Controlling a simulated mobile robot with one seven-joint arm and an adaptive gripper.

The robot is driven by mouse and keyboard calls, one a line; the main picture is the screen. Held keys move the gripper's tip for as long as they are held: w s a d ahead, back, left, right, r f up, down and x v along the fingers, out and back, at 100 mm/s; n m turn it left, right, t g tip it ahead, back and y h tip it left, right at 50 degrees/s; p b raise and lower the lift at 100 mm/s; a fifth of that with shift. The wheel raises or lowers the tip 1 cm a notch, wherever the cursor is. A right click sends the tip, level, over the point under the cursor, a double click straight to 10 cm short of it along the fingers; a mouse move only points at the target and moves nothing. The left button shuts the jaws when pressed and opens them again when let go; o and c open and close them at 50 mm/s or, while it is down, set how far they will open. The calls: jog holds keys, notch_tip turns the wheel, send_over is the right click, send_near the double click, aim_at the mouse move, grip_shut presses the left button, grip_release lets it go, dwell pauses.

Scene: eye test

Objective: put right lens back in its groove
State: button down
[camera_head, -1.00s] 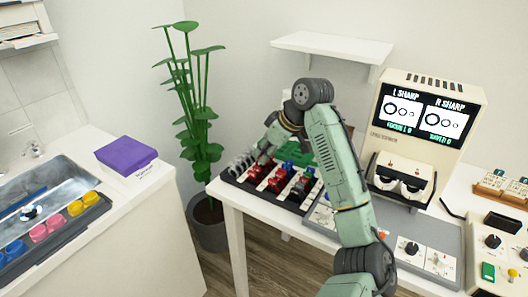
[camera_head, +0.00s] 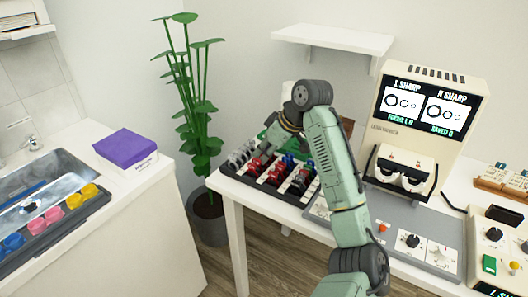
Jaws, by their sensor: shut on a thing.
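A black lens tray (camera_head: 306,199) lies at the left end of the white table, with rows of silver, red and blue lenses in its grooves. My gripper (camera_head: 264,154) is over the back left part of this tray, pointing down. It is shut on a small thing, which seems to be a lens. The fingers and my wrist mostly hide it, so I cannot tell its colour or whether it touches a groove. Red lenses (camera_head: 274,174) stand close below and beside the fingers. I cannot tell which groove is the right lens's.
A cream eye-test machine (camera_head: 421,127) with a lit screen stands right of my arm. A grey control panel (camera_head: 395,240) with knobs lies before it. A green thing stands behind the tray, and a white shelf (camera_head: 335,40) hangs above. A plant (camera_head: 200,110) stands left.

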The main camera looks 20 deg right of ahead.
jog(key=c, duration=1.7)
grip_release()
jog(key=v, duration=1.2)
